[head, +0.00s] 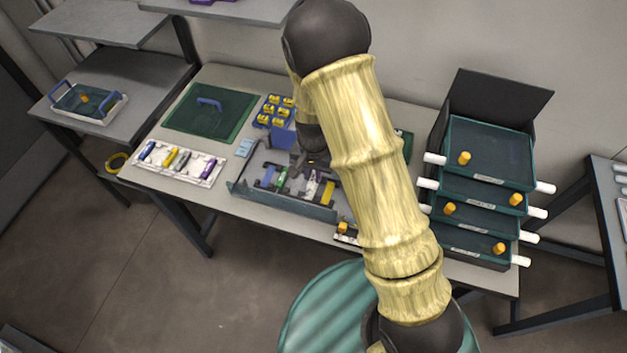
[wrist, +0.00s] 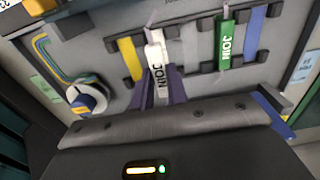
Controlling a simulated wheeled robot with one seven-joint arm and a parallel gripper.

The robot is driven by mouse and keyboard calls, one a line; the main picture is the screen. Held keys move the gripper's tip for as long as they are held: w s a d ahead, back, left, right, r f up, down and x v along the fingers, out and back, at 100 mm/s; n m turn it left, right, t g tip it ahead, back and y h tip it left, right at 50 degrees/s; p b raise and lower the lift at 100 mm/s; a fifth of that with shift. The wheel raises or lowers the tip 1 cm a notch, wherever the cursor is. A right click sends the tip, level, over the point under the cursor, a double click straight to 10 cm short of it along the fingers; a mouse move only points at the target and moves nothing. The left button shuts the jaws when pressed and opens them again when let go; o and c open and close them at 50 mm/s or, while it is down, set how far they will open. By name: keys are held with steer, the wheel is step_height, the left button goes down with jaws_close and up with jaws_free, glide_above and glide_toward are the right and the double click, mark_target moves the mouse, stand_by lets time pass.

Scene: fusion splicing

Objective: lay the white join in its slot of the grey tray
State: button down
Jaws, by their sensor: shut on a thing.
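The white join (wrist: 157,62), marked JOIN, is between the two fingers of my gripper (wrist: 161,88) in the wrist view. My gripper is shut on it. The join is over or at the grey tray (wrist: 85,45), between a yellow strip (wrist: 130,58) and the green join (wrist: 226,42). I cannot tell whether it touches the slot floor. In the head view the white join (head: 311,187) shows just below my gripper (head: 312,166), over the tray (head: 285,205). The green join (head: 281,177) lies in the tray to its left.
A blue strip (wrist: 255,32) and a coil of coloured fibre (wrist: 85,97) are in the tray. To the left stand a white holder (head: 178,163) with coloured pieces and a green mat (head: 208,112). Stacked teal trays (head: 488,150) stand at the right.

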mark_target(313, 177)
step_height(313, 177, down, 4)
steer(key=shift+w+a+r, duration=0.1)
steer(key=c, duration=1.4)
jaws_free()
step_height(313, 177, up, 12)
steer(key=shift+r, duration=0.1)
